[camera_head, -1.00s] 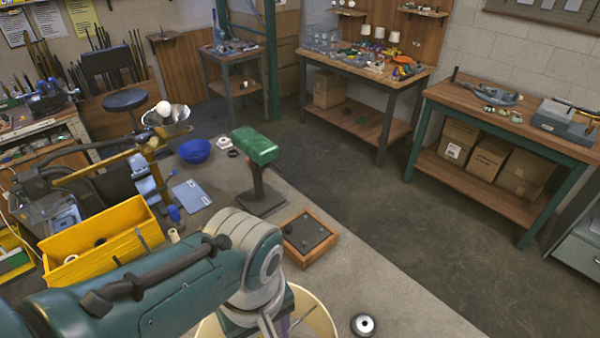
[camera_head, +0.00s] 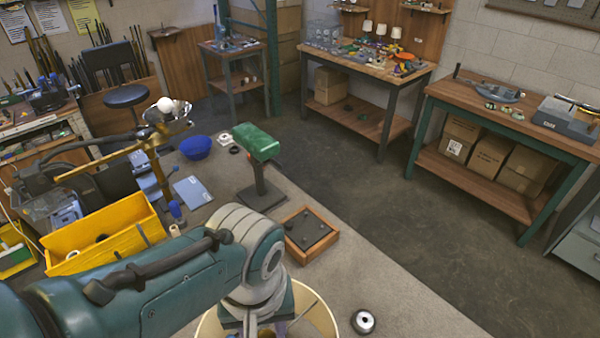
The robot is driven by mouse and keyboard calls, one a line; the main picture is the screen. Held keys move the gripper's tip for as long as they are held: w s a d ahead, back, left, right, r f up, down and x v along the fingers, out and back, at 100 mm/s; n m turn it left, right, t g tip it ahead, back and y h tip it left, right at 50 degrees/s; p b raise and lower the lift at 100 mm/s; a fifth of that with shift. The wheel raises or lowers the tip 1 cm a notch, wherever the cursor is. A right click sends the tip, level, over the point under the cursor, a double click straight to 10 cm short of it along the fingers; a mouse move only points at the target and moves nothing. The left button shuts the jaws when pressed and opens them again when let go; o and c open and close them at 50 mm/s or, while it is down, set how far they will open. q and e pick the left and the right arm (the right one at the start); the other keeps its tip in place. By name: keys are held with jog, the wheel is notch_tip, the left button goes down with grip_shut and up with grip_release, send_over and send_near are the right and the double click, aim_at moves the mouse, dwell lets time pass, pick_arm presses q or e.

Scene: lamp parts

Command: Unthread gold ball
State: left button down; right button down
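A lamp stands at the left of the mat, with a white bulb (camera_head: 165,104), a silver reflector (camera_head: 181,114) and a long gold bar (camera_head: 105,163). A small gold piece (camera_head: 160,129) shows just below the bulb; I cannot tell surely whether it is the gold ball. My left arm comes in from the left across the bottom, well in front of the lamp. Its gripper end (camera_head: 266,326) points down at the bottom edge, over a round pale rim (camera_head: 325,316). Its fingers are mostly hidden, so their opening is unclear. My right gripper is out of view.
A yellow bin (camera_head: 105,250), a blue bowl (camera_head: 195,147), a green-topped stand (camera_head: 257,142) and a wooden tray (camera_head: 306,236) surround the arm. A round dark-and-silver part (camera_head: 363,321) lies at the front. The mat's right side (camera_head: 400,300) is clear.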

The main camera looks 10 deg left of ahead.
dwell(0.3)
pick_arm(q)
jog(key=n, duration=0.4)
jog(key=shift+n, duration=1.5)
jog(key=shift+n, duration=0.6)
jog(key=n, duration=0.5)
jog(key=shift+n, duration=0.3)
